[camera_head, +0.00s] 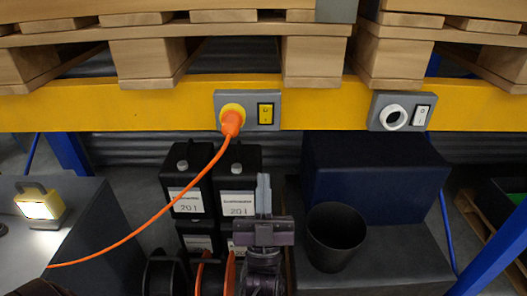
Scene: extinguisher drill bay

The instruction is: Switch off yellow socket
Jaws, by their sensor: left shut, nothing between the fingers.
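The yellow socket (247,97) is a grey box on the yellow beam, with a yellow round outlet on its left side. An orange plug (231,123) sits in that outlet, and an orange cable runs down to the left. A yellow rocker switch (265,113) is on its right side; I cannot tell which way it is tipped. My left gripper (264,180) points up below the socket, its narrow fingers together and empty. In the picture its tips are apart from the switch. My right gripper is not in view.
A second grey socket with a white outlet (393,117) and white switch (421,115) is to the right. Wooden pallets (150,58) lie above the beam (330,117). Black canisters (238,165), a dark bucket (335,252) and a lit work lamp (40,204) are below.

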